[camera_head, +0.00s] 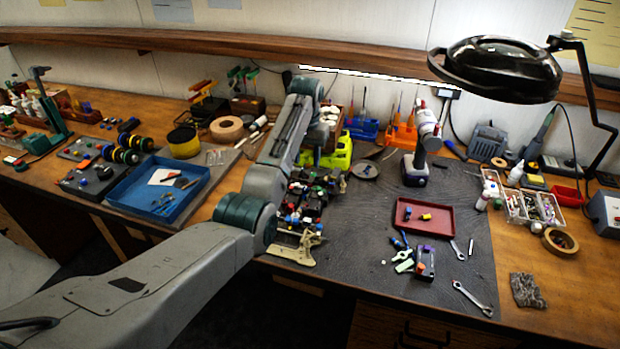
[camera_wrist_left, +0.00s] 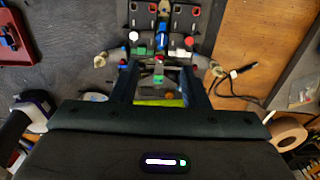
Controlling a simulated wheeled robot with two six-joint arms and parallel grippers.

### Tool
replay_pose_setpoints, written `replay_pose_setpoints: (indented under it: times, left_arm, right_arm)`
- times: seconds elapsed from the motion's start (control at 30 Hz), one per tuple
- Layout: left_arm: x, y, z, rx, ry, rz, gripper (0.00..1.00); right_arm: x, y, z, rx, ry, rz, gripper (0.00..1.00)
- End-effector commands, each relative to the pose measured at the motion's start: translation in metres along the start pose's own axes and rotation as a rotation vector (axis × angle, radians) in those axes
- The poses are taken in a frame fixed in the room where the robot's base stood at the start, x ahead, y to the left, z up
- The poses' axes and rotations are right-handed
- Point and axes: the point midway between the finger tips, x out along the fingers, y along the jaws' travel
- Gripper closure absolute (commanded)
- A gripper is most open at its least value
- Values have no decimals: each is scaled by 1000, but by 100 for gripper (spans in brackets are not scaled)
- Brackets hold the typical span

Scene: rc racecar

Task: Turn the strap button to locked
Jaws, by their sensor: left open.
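The racecar chassis (camera_head: 305,198), dark with small coloured parts, lies on the grey mat just right of my left forearm. It also shows from above in the left wrist view (camera_wrist_left: 181,14). There a blue part (camera_wrist_left: 161,38) stands on its midline, with a white round button (camera_wrist_left: 134,36), a red one (camera_wrist_left: 189,41) and green pieces beside it. I cannot tell which of these is the strap button. My left gripper (camera_wrist_left: 159,71) is open, its fingers spread at the near end of the chassis, with a small grey-green part between them. The head view does not show its fingertips clearly. My right gripper is out of view.
A yellow-green car body (camera_head: 339,153) sits behind the chassis. A red tray (camera_head: 437,232), a cordless drill (camera_head: 415,170) and wrenches (camera_head: 472,299) lie to the right. A blue tray (camera_head: 128,193) is at left. Some mat around the red tray is bare.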

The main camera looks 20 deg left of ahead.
Motion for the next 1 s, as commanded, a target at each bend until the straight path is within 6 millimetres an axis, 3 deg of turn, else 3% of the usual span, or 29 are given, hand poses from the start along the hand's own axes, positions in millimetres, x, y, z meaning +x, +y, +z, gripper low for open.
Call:
replay_pose_setpoints:
  times: [0.3,0.6,0.73,1.0]
  left_arm:
    - [48,0,1,-1,-6,0,59]
    - [95,-1,1,-1,-3,0,59]
    - [104,-1,0,-1,-1,0,59]
    - [106,-1,0,-1,0,-1,59]
  right_arm:
    - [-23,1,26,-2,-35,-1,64]
    - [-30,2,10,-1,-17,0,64]
    - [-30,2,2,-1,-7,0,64]
    - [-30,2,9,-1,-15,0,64]
